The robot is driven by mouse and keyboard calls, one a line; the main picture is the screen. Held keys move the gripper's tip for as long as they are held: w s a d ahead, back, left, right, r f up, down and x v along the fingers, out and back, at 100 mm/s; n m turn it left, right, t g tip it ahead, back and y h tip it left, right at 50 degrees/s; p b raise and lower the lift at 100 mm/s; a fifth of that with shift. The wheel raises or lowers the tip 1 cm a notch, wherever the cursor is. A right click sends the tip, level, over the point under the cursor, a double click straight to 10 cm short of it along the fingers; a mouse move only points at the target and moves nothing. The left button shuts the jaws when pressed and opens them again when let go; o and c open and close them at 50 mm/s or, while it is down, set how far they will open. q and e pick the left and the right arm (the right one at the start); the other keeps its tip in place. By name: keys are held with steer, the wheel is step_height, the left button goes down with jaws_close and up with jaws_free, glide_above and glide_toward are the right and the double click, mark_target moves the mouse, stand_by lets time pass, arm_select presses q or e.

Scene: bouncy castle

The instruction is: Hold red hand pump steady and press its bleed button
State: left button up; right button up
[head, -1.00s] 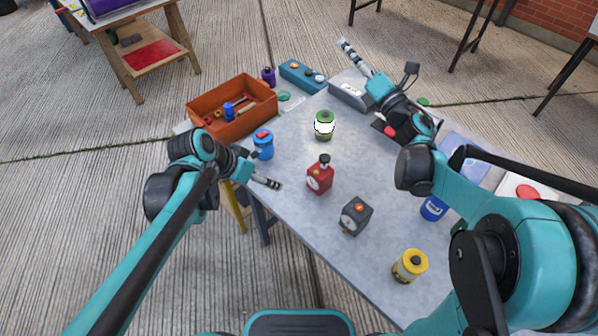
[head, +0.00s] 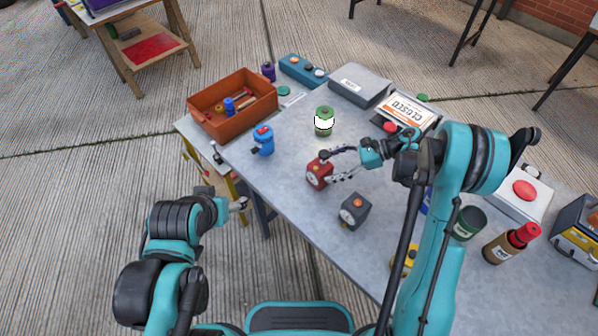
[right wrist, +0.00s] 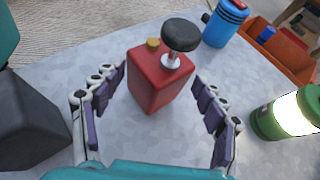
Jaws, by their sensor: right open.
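The red hand pump (head: 317,174) stands upright on the grey table. The right wrist view shows its red body (right wrist: 160,85), a black round knob (right wrist: 180,34) on a metal stem, and a small brass button (right wrist: 153,44) beside it. My right gripper (head: 334,166) is open at the pump, coming from the right. In the right wrist view its two fingers flank the body, with gaps on both sides. My left gripper (head: 240,205) is off the table's near left edge, away from the pump; its jaws are too small to judge.
A dark grey box with an orange button (head: 354,211) stands close in front of the pump. A green lantern (head: 324,121) is behind it and a blue bottle (head: 264,141) to the left. An orange crate (head: 233,104) holds tools. A closed sign (head: 405,110) lies at the back right.

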mark_target(307, 181)
steer(key=b+x, duration=0.3)
steer(key=x, duration=0.5)
steer(key=shift+a+f, duration=0.25)
steer(key=shift+a, duration=0.05)
arm_select(q)
steer(key=shift+f, duration=1.75)
arm_select(e)
steer(key=shift+a+f, duration=0.2)
steer(key=shift+a, duration=0.45)
steer(key=c, duration=0.3)
arm_select(q)
jaws_close()
arm_select(e)
steer(key=shift+c, duration=0.2)
